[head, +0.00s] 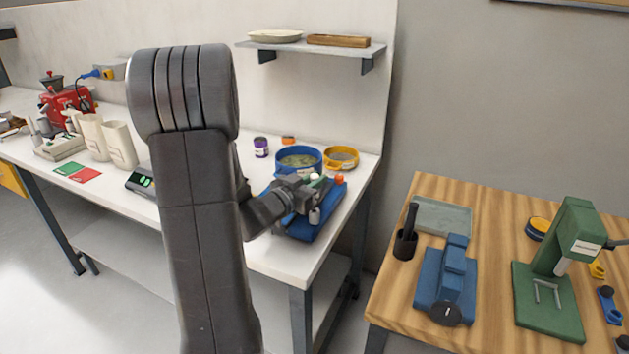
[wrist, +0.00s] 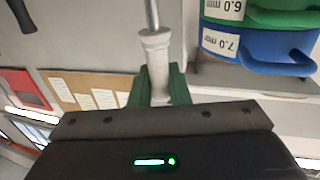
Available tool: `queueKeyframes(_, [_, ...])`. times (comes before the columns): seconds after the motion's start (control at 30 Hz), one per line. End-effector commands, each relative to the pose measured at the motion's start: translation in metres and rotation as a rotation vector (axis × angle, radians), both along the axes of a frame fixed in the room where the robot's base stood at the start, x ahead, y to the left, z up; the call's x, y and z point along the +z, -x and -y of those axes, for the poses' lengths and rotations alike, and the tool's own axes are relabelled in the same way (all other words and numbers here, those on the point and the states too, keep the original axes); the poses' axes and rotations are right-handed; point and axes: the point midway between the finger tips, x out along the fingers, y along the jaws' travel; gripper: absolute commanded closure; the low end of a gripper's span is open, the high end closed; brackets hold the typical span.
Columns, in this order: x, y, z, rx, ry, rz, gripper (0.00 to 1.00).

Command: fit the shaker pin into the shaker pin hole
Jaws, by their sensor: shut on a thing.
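My gripper (head: 314,184) is at the blue shaker base (head: 304,228) on the white bench, partly covering it. In the wrist view its green fingers (wrist: 159,88) are shut on the shaker pin (wrist: 156,52), a pale flanged cylinder with a thin metal rod extending from it. In the head view only a small pale end of what looks like the pin shows at the fingers. I cannot make out the shaker pin hole in either view, nor tell whether the pin touches the base.
A blue sieve (head: 298,160) and a yellow sieve (head: 341,157) stand just behind the shaker base. An orange knob (head: 340,180) is at its right. A scale (head: 140,183) lies left of my arm. A wooden table (head: 388,287) with a blue device and green press stands right, across a gap.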

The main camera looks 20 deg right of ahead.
Motion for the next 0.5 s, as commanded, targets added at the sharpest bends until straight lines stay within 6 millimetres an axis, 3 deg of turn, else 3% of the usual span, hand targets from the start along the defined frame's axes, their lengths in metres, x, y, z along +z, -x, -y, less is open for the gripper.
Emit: queueKeyframes(0.5, [-0.014,0.000,0.000,0.000,0.000,0.000,1.00])
